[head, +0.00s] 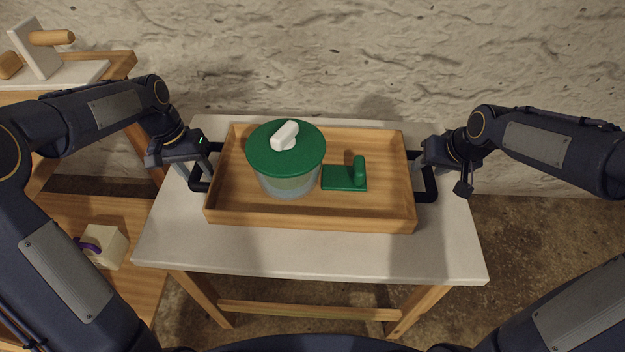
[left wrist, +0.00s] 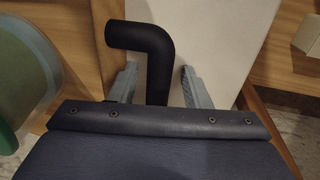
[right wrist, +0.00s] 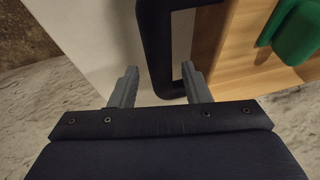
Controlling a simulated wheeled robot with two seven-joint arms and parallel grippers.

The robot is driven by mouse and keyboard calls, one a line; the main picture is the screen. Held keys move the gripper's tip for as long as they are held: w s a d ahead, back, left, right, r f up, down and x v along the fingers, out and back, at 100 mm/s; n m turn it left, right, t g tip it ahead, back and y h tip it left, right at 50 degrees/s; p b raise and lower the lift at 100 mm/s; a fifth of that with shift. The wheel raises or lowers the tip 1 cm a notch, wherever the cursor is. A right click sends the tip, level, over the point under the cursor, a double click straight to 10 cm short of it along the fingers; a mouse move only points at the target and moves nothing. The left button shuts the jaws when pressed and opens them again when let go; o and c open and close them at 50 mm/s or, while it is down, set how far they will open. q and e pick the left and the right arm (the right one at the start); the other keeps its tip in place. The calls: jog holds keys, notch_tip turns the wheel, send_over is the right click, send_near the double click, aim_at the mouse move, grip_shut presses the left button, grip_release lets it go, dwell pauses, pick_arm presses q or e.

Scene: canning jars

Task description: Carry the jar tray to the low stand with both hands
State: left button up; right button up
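The jar tray (head: 310,218) is a shallow wooden tray with black handles at its left and right ends. It sits on a white-topped wooden table (head: 310,256). A clear jar (head: 288,185) with a green lid and white knob stands in it, left of a green block-like piece (head: 344,178). My left gripper (head: 196,170) is at the left handle (left wrist: 148,42); its open fingers are on either side of the bar. My right gripper (head: 428,163) is at the right handle (right wrist: 158,45), its fingers open with the bar between them. I cannot tell which surface is the low stand.
A wooden shelf unit (head: 110,207) stands at the left, with a cream block with a purple band (head: 104,246) on its lower board and a white piece (head: 36,48) on top. A rough stone wall (head: 330,50) is behind. Floor shows at the right.

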jog(key=shift+r, duration=0.15)
pick_arm(q)
notch_tip(320, 180, up, 12)
jog(key=a, duration=0.2)
jog(key=shift+a, duration=0.15)
pick_arm(e)
jog(key=v, duration=1.1)
jog(key=shift+s+r, duration=0.2)
jog(key=shift+r, duration=0.1)
pick_arm(q)
jog(key=shift+w+f, duration=0.1)
